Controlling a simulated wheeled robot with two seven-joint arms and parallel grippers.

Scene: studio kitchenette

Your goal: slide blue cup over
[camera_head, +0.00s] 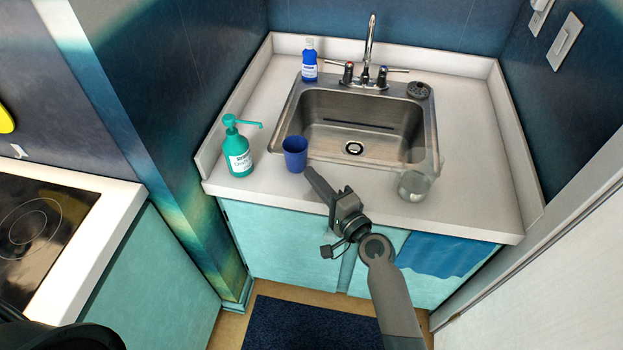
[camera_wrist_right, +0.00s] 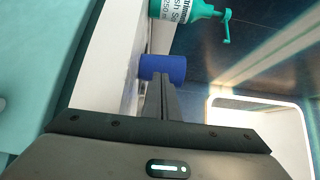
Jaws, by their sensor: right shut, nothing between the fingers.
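The blue cup (camera_head: 295,153) stands upright on the white counter (camera_head: 262,215) by the sink's front left corner. It also shows in the right wrist view (camera_wrist_right: 163,68), just past my fingertips. My right gripper (camera_head: 312,174) is shut and empty, with its tips just to the right of and in front of the cup. I cannot tell whether they touch it. In the right wrist view the closed fingers (camera_wrist_right: 160,84) point at the cup. My left gripper is not in view; only a dark part of my body shows at the lower left.
A green pump bottle (camera_head: 238,153) stands left of the cup. The steel sink (camera_head: 355,120) lies behind it. A clear glass (camera_head: 412,186) stands to the right near the front edge. A blue bottle (camera_head: 309,62) is at the back. A blue towel (camera_head: 445,255) hangs below the counter.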

